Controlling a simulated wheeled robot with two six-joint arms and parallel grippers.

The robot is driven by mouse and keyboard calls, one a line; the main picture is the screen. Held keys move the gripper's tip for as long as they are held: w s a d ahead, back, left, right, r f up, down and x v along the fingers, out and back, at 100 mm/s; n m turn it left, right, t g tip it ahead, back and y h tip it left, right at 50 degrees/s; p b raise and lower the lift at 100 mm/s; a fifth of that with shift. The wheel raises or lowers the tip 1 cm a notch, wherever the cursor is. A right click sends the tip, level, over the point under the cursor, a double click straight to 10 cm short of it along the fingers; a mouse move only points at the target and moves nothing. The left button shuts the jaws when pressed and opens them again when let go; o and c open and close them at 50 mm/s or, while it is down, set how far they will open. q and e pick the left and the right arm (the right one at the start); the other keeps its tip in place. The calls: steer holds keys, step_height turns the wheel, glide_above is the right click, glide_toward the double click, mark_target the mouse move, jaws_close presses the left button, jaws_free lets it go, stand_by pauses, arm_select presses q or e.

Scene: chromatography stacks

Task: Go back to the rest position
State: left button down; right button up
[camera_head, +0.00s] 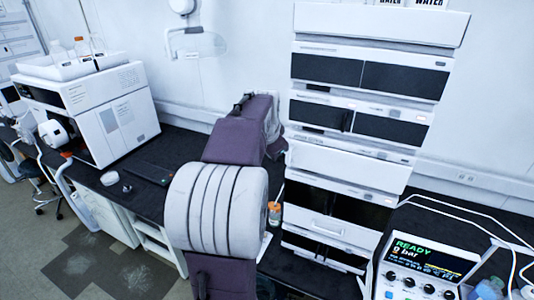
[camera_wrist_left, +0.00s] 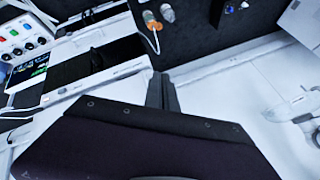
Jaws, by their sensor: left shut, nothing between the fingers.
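My left arm rises through the middle of the head view, with the bench and a white wall behind it. Its far end, by the left gripper (camera_head: 243,101), is small and dark there, in front of the wall. In the left wrist view the dark fingers of the left gripper (camera_wrist_left: 161,80) stand close together, shut and empty. Nothing is held between them. My right gripper is in neither view.
A tall instrument stack (camera_head: 345,156) stands close to the right of my left arm. A control panel (camera_head: 418,268) reading READY is at lower right. A white instrument (camera_head: 118,117) stands at left. A small orange-capped bottle (camera_head: 274,215) stands between arm and stack.

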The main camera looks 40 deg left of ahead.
arm_select(q)
steer(key=d+f+m+g+h+b, duration=0.1)
steer(key=d+f+m+h+b, duration=0.25)
steer(key=d+f+b, duration=1.15)
steer(key=s+d+f+n+g, duration=0.1)
steer(key=s+d+f, duration=0.3)
steer(key=f, duration=0.4)
steer(key=s+d+f+n+g, duration=0.1)
steer(key=s+d+f, duration=0.3)
steer(key=f, duration=0.4)
steer(key=s+d+f+n+g+h, duration=0.1)
steer(key=s+d+f+n, duration=0.2)
steer(key=f, duration=0.5)
steer(key=shift+s+d+f+g, duration=0.2)
steer(key=shift+s+d+g, duration=0.1)
steer(key=shift+s+d, duration=0.65)
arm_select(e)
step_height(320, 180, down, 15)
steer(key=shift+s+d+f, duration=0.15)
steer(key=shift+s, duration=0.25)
